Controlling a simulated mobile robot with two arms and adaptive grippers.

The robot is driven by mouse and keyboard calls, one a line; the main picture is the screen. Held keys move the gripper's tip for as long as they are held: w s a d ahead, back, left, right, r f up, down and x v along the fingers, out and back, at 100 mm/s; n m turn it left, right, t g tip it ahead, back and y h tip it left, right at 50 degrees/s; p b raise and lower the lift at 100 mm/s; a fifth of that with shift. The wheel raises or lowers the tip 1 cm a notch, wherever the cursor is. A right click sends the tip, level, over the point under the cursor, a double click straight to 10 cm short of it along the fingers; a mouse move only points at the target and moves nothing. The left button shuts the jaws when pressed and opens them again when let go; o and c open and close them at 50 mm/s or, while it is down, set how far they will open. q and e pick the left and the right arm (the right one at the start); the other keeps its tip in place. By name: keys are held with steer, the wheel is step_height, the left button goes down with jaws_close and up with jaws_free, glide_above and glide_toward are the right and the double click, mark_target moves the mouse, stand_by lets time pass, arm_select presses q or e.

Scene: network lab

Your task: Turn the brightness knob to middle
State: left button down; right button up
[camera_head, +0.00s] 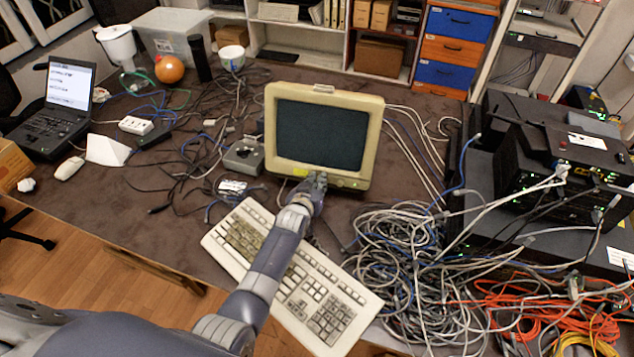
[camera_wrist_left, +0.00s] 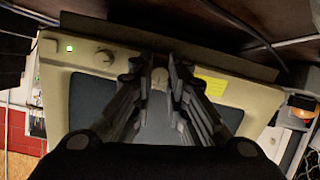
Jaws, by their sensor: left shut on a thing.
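The beige CRT monitor (camera_head: 271,130) stands on the desk, its screen dark. It appears upside down in the left wrist view (camera_wrist_left: 52,85). My left gripper (camera_head: 317,180) is at the monitor's lower front edge. In the left wrist view my left gripper (camera_wrist_left: 160,75) has its two fingers closed on a small round knob (camera_wrist_left: 159,79) beside a yellow label (camera_wrist_left: 210,82). A second round knob (camera_wrist_left: 104,56) sits apart, near a green light (camera_wrist_left: 69,48). I cannot read any marking that tells which knob is brightness, nor the held knob's angle. My right gripper is out of view.
A beige keyboard (camera_head: 245,238) lies in front of the monitor under my left arm. A large cable tangle (camera_head: 400,260) lies to the right, beside stacked network equipment (camera_head: 560,165). A grey box (camera_head: 243,156) sits close left of the monitor.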

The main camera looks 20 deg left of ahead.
arm_select(q)
steer(key=shift+f+m, duration=0.1)
steer(key=shift+m, duration=0.4)
steer(key=c, duration=1.5)
jaws_free()
steer(key=shift+c, duration=0.2)
steer(key=shift+s, duration=0.15)
steer(key=v, duration=1.1)
steer(key=shift+s+r, duration=0.25)
steer(key=shift+s, duration=0.1)
steer(key=shift+f, duration=0.1)
